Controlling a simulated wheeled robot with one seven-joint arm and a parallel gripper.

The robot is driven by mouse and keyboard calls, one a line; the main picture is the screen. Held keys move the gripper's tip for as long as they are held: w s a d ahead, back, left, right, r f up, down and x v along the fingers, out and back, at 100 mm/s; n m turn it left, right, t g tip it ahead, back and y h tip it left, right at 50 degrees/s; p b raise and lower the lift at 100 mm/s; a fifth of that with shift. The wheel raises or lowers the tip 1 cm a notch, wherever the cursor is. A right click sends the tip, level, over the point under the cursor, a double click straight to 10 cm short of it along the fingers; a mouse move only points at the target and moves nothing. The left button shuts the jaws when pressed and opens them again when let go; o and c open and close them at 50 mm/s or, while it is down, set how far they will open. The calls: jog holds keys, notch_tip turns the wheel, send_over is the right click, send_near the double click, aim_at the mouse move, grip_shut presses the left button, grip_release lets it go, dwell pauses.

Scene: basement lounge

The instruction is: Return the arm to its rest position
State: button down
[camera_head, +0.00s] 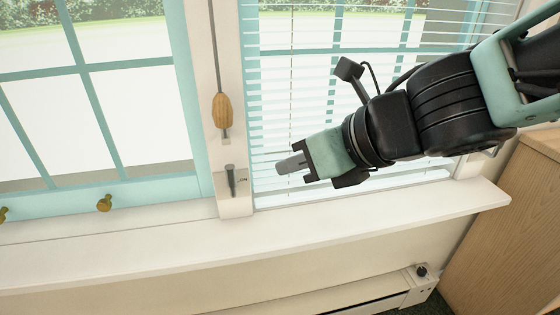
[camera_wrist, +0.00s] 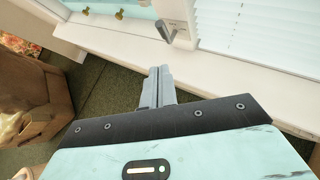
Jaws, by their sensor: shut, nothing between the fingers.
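My gripper (camera_head: 291,164) is at the end of my arm, which reaches in from the right in the head view. Its grey fingers point left, in front of the window blind and above the sill. In the wrist view my gripper (camera_wrist: 161,72) shows its two fingers pressed together with nothing between them. The fingers appear apart from the sill and the window.
A white sill (camera_head: 300,232) runs below the teal window (camera_head: 120,110) and the blind (camera_head: 290,100). A cord with a wooden toggle (camera_head: 222,111) hangs on the post above a small lever (camera_head: 231,180). A heater (camera_head: 390,292) and wooden cabinet (camera_head: 510,230) stand below. A brown armchair (camera_wrist: 32,95) is left.

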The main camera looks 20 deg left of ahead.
jog(key=shift+s+d+r, duration=0.15)
jog(key=shift+d+r, duration=0.15)
jog(key=shift+d, duration=0.05)
